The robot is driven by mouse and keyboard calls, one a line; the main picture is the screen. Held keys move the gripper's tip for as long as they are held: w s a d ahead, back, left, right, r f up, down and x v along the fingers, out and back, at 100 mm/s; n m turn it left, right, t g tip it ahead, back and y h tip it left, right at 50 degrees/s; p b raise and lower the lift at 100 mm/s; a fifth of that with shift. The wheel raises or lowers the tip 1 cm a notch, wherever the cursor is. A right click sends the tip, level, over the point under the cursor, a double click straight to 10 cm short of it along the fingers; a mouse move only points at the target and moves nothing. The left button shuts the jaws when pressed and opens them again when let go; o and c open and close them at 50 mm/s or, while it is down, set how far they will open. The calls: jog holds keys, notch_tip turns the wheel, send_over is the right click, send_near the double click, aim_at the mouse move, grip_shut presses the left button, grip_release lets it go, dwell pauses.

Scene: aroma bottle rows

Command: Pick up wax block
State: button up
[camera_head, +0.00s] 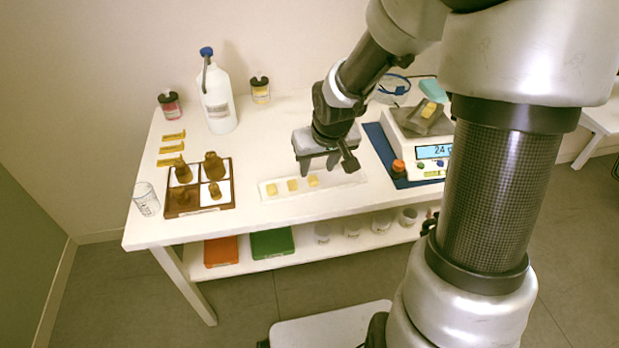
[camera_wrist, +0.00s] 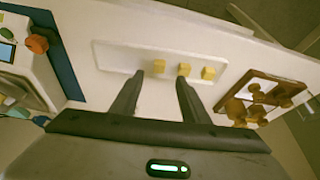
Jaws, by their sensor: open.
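Three small yellow wax blocks sit in a row on a white tray (camera_head: 345,182) near the table's front: a left one (camera_head: 272,189), a middle one (camera_head: 292,185) and a right one (camera_head: 313,181). In the wrist view they show as a right block (camera_wrist: 208,73), a middle block (camera_wrist: 184,69) and a left block (camera_wrist: 158,66). My gripper (camera_head: 318,169) is open and empty above the tray. In the wrist view, its fingertips (camera_wrist: 160,77) point toward the tray, with the left block lying beyond the gap between them. No finger visibly touches a block.
A white bottle (camera_head: 217,101) stands behind.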

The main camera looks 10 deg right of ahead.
aim_at(313, 179)
jog(key=b+x, duration=0.3)
jog(key=x, duration=0.4)
jog(key=shift+w+f, duration=0.15)
jog(key=shift+f, duration=0.1)
grip_shut()
